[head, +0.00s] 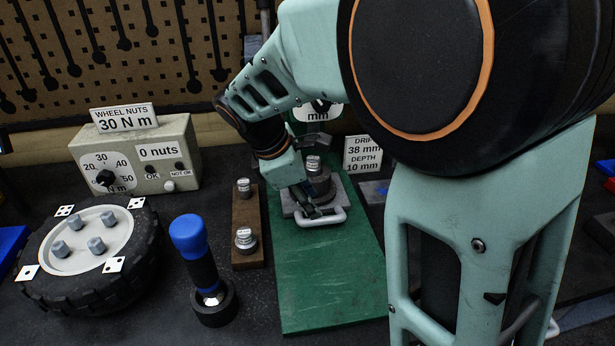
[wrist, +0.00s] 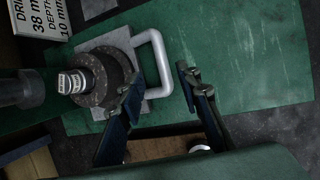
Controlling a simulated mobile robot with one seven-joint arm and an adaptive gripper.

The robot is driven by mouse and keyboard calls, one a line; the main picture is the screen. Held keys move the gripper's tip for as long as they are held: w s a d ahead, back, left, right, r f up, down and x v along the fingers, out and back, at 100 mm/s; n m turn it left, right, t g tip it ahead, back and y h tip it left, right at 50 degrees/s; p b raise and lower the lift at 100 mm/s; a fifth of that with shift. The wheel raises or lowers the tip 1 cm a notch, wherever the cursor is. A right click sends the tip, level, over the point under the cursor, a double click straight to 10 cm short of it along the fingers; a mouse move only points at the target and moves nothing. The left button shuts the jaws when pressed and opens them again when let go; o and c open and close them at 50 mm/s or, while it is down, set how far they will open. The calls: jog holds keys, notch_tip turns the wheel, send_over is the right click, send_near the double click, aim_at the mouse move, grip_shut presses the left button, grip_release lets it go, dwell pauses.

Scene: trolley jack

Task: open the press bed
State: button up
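The press bed is a grey plate (head: 291,204) on a green base (head: 325,275), with a pale bar handle (head: 322,219) at its front. A dark round block with a labelled silver piece (head: 314,164) on top stands on the plate. The plate (wrist: 98,42) and handle (wrist: 163,62) also show in the wrist view. My gripper (head: 303,203) is at the handle. In the wrist view its two fingers (wrist: 160,84) are apart, with part of the handle appearing between them. I cannot tell whether either finger touches it.
A wooden block with labelled weights (head: 246,240) stands left of the green base. A blue-topped tool (head: 190,240), a wheel (head: 90,245) and a torque tester box (head: 140,155) are further left. A press ram (wrist: 20,90) is close to the round block. The green base's front is clear.

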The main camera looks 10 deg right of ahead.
aim_at(322, 218)
jog(key=x, duration=0.7)
grip_shut()
dwell(0.3)
